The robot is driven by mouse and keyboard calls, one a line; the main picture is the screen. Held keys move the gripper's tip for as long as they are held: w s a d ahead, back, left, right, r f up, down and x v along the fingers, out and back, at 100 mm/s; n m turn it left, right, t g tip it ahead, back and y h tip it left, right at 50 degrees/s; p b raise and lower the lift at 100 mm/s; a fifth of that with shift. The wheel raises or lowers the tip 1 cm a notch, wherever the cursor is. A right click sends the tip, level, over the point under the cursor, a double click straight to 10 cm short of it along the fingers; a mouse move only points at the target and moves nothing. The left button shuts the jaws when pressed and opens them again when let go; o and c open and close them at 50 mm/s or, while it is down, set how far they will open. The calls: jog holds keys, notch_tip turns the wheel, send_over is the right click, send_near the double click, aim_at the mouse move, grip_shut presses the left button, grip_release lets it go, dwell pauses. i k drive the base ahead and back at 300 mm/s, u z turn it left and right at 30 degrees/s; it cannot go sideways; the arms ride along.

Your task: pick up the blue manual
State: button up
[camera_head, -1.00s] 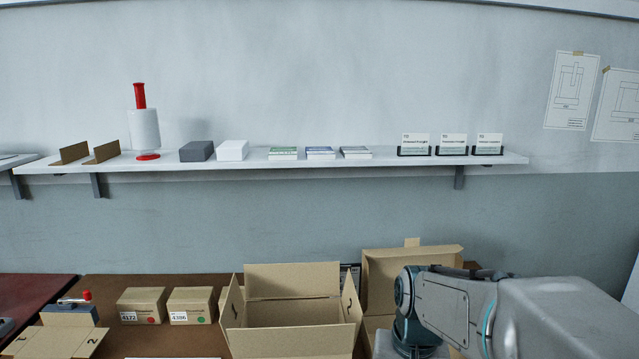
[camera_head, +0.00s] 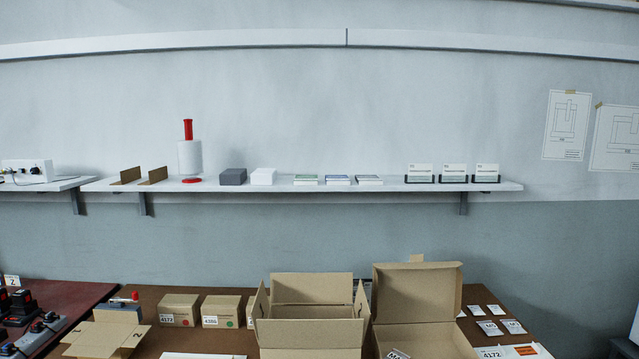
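The blue manual (camera_head: 338,180) is a small, low stack with a blue band, lying flat on the white wall shelf (camera_head: 230,186). A green-banded manual (camera_head: 306,180) lies just left of it and a dark grey-banded one (camera_head: 369,180) just right, with small gaps between. My gripper is not in the view, and nothing touches the blue manual.
A white box (camera_head: 263,176), a grey box (camera_head: 233,176) and a red-and-white roll holder (camera_head: 189,155) stand left on the shelf. Card holders (camera_head: 452,174) stand right. Below, a brown table holds an open carton (camera_head: 310,325) and an open-lidded box (camera_head: 417,292).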

aim_at(330, 180)
jog(key=u, duration=1.8)
jog(key=i, duration=1.4)
jog(key=z, duration=2)
